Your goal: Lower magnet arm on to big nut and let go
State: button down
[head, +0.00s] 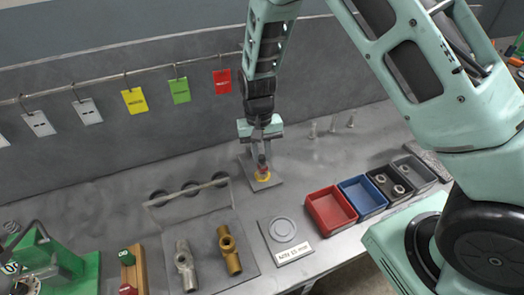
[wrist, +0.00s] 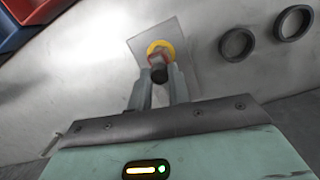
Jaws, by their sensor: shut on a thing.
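My gripper (head: 262,148) points down over a grey square plate (head: 247,165) with a yellow ring (head: 262,177). It is shut on a small upright piece with a red part (head: 262,160), seemingly the magnet arm. In the wrist view, the fingers (wrist: 158,82) close around its dark round end (wrist: 159,75), in front of the yellow ring (wrist: 152,44) and the plate (wrist: 184,45). I cannot tell whether the piece touches the plate. Small nuts (head: 380,178) lie in a black bin; I cannot make out which thing is the big nut.
Red (head: 331,209), blue (head: 362,196) and black (head: 391,184) bins stand right. A labelled plate with a disc (head: 283,230) is in front. Silver (head: 185,265) and brass (head: 229,250) fittings lie on a mat left.

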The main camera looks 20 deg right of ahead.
jog(key=shift+w+r+p, duration=0.7)
jog(key=shift+w+r, duration=0.3)
jog(key=shift+r, duration=0.25)
jog(key=shift+w+r+p, duration=0.3)
jog(key=shift+w+r, duration=0.15)
jog(key=shift+w, duration=0.4)
jog(key=c, duration=1.3)
grip_release()
jog(key=shift+a, duration=0.1)
notch_tip(320, 180, up, 17)
jog(key=w+b, duration=0.2)
jog(key=shift+r, duration=0.1)
